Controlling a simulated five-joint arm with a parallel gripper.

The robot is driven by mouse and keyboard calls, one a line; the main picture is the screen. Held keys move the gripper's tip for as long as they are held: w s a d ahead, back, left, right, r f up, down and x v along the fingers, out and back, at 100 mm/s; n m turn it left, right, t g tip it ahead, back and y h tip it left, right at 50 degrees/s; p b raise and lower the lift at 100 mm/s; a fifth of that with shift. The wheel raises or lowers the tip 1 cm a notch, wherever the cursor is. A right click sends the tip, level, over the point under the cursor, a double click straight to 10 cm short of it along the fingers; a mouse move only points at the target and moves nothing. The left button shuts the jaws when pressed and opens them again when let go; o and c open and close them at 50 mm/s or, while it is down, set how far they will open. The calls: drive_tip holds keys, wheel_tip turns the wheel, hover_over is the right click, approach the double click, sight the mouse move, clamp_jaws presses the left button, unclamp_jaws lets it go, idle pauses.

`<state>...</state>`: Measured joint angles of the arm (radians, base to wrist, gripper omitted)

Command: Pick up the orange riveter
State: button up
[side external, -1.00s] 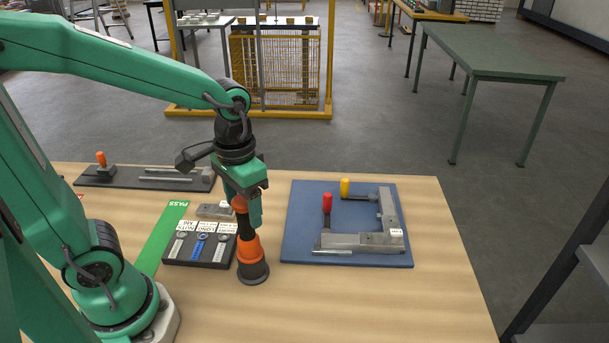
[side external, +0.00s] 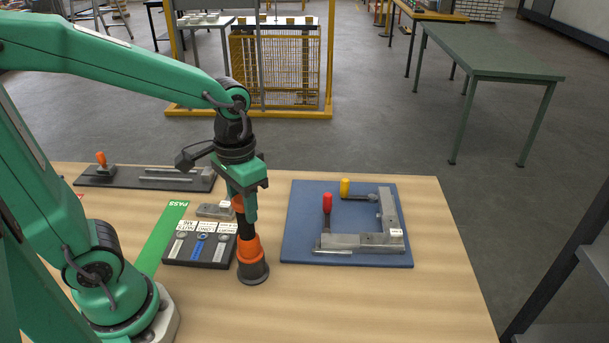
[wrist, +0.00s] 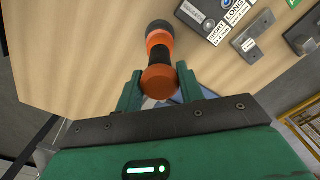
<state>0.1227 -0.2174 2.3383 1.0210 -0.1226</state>
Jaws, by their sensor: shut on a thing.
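The orange riveter (side external: 250,249) stands upright on the wooden table, with a black middle section and a dark round base. My gripper (side external: 244,206) is around its upper part and shut on it, pointing down. In the wrist view the riveter (wrist: 158,45) runs away from between the two green fingers of my gripper (wrist: 158,88), its orange top end closest to the camera. In the side view the near finger partly hides the riveter's top. The base appears to rest on the table.
A black tray of labelled parts (side external: 188,262) sits close on the left of the riveter. A blue board (side external: 300,225) with a metal frame and red and yellow handled clamps lies to the right. The front table area is clear.

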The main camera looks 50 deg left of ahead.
drive_tip(key=shift+r, duration=5)
drive_tip(key=shift+o, duration=1.3)
drive_tip(key=shift+c, duration=1.4)
drive_tip(key=a+n, duration=0.4)
drive_tip(key=a, duration=0.7)
drive_tip(key=shift+s+f+n, duration=0.2)
drive_tip(key=shift+f+n, duration=0.1)
drive_tip(key=shift+f, duration=0.25)
